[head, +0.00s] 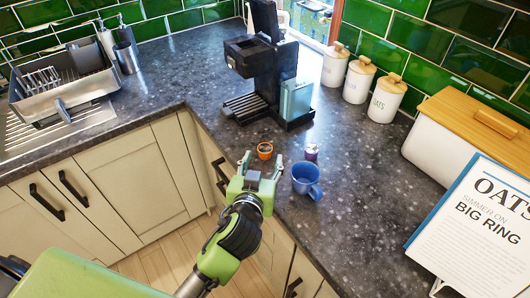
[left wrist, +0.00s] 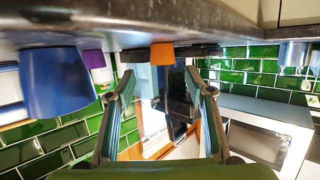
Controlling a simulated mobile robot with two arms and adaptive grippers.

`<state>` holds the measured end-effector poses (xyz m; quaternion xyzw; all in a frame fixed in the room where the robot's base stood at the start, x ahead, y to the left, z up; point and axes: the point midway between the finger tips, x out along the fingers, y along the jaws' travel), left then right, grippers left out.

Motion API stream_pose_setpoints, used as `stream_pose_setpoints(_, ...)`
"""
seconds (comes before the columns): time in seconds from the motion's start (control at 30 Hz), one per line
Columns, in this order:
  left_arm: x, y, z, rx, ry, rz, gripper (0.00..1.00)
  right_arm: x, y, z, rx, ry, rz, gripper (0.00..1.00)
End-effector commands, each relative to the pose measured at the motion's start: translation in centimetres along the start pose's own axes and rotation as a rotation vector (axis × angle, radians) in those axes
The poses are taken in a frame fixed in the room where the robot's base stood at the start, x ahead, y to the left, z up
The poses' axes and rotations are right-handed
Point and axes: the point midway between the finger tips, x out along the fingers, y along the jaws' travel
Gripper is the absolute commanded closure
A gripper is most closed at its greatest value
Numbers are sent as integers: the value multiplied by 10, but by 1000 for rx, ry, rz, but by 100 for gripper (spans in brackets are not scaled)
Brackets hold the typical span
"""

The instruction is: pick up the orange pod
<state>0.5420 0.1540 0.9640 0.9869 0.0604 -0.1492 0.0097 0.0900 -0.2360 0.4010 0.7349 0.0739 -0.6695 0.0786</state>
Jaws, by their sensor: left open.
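The small orange pod (head: 265,150) stands on the dark speckled counter (head: 360,190), in front of the coffee machine. My left gripper (head: 262,166) is open and empty at the counter's near edge, its fingers pointing toward the pod. The pod is just beyond the fingertips and lines up with the gap between them. In the left wrist view, which is upside down, the orange pod (left wrist: 162,55) shows between the two fingers (left wrist: 160,82), apart from both. My right gripper is not in view.
A blue mug (head: 306,180) stands close to the right of my left gripper, with a purple pod (head: 311,152) behind it. The black coffee machine (head: 265,65) stands behind the orange pod. White canisters (head: 357,80) and a recipe stand (head: 480,225) are further right.

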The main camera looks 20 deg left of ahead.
Motion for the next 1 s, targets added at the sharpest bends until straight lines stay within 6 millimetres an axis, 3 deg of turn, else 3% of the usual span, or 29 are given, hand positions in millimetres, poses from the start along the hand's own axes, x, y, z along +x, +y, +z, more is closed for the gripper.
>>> stream_pose_setpoints(0.3,42,-5,1,2,3,-1,51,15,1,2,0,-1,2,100)
stream_pose_setpoints(0.6,46,-5,0,1,0,0,51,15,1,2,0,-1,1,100)
stream_pose_setpoints(0.73,46,-5,0,1,0,0,81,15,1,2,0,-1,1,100)
stream_pose_setpoints(1.0,46,-5,1,1,0,0,81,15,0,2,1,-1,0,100)
